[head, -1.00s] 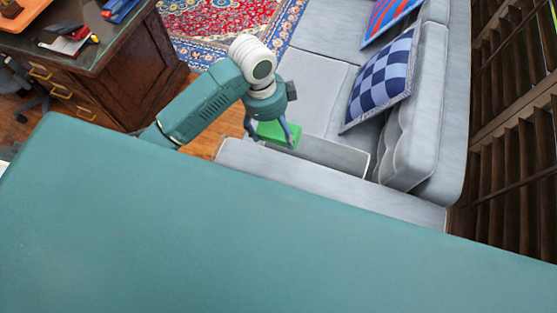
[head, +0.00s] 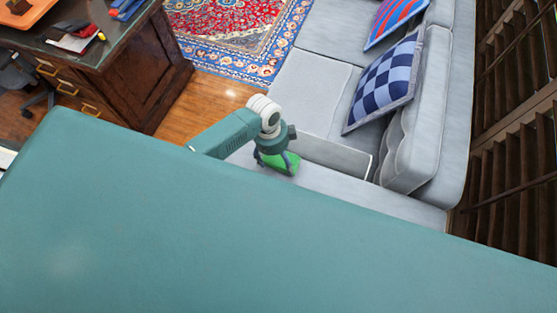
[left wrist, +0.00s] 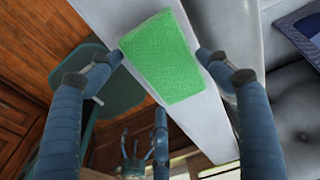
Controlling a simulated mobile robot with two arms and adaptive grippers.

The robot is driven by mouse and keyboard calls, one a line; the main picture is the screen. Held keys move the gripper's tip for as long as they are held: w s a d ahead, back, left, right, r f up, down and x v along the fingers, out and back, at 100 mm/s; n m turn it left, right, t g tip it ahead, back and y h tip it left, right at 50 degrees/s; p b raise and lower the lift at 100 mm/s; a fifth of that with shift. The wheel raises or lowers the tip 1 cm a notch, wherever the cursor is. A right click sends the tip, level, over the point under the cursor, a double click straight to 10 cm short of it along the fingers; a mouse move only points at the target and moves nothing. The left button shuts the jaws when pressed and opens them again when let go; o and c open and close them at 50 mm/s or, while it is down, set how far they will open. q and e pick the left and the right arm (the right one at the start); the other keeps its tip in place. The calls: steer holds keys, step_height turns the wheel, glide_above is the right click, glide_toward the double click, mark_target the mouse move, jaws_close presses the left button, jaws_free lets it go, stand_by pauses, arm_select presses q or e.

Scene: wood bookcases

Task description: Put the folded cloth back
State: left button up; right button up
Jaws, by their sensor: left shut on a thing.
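The folded cloth (head: 291,163) is a small bright green block in the head view, held over the near arm of the grey sofa (head: 335,190). My left gripper (head: 277,163) is shut on it, one finger on each side. In the left wrist view the cloth (left wrist: 160,57) shows as a flat green rectangle between the two fingertips, with the pale sofa arm behind it. I cannot tell whether the cloth touches the sofa. What seems to be my right gripper (left wrist: 140,150) shows at the bottom of the left wrist view; its jaw state is unclear.
A blue checked cushion (head: 383,82) and a red-and-blue striped one (head: 397,20) lean on the sofa back. A wooden desk (head: 120,75) stands at the left. Slatted wood shelving (head: 510,150) lines the right. A patterned rug (head: 235,35) lies on the open floor between.

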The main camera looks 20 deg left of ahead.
mark_target(274, 160)
arm_select(q)
step_height(274, 160, down, 2)
steer(key=o, duration=1)
steer(key=r, duration=0.4)
steer(key=a+r, duration=0.1)
steer(key=r, duration=0.7)
steer(key=shift+a, duration=0.4)
